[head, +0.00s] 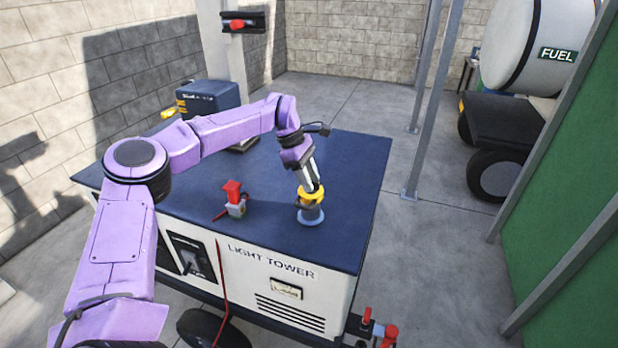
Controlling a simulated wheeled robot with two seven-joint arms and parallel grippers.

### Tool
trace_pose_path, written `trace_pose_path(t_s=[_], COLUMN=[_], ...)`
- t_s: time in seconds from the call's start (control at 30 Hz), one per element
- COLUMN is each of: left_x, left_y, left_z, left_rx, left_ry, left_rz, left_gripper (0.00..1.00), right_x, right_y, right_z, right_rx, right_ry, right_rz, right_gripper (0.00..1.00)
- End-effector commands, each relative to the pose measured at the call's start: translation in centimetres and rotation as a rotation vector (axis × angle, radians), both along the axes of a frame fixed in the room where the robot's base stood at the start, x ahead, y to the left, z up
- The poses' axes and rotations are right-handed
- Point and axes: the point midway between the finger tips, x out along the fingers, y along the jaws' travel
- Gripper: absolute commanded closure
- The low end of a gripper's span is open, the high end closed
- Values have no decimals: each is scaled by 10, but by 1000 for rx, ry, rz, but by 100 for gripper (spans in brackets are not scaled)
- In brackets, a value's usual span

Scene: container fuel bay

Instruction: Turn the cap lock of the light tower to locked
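The light tower (348,164) is a white cabinet with a dark blue top and "LIGHT TOWER" lettering on its front. A yellow cap (317,197) sits on a blue-grey filler neck (311,217) near the front right of that top. My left gripper (311,188) points down onto the cap from above, its fingers at the cap's upper side. Whether the fingers are closed on the cap is too small to tell. A small red-topped fitting (233,191) stands on the top, left of the cap; I cannot tell whether it is the lock. My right gripper is out of view.
A mast with a red-ended part (237,25) rises behind the top, beside a dark blue box (208,97). Grey posts (430,95) stand to the right. A white fuel tank (520,45) on a wheeled trailer is at the far right. The concrete floor between is clear.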

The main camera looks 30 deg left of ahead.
Motion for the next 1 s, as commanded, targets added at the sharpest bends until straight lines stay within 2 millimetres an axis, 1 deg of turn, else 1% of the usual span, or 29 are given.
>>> trace_pose_path(t_s=[0.17,0.27,0.37,0.5,0.6,0.7,0.8,1.0], left_x=[0,0,-2,-5,-7,-8,-9,-9], left_y=[0,4,13,25,32,37,39,39], left_z=[1,10,29,62,81,93,97,98], left_rx=[0,-1,0,2,1,1,0,0], left_ry=[1,-2,-3,-3,-1,0,0,1], left_rz=[1,2,3,3,2,1,0,0], left_gripper=[62,62,62,62,62,62,62,62], right_x=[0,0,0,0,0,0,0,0], right_y=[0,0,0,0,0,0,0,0], right_z=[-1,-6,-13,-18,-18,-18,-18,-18], right_rx=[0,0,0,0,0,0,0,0], right_ry=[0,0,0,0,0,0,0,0], right_rz=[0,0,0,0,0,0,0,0], right_gripper=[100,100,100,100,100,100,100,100])
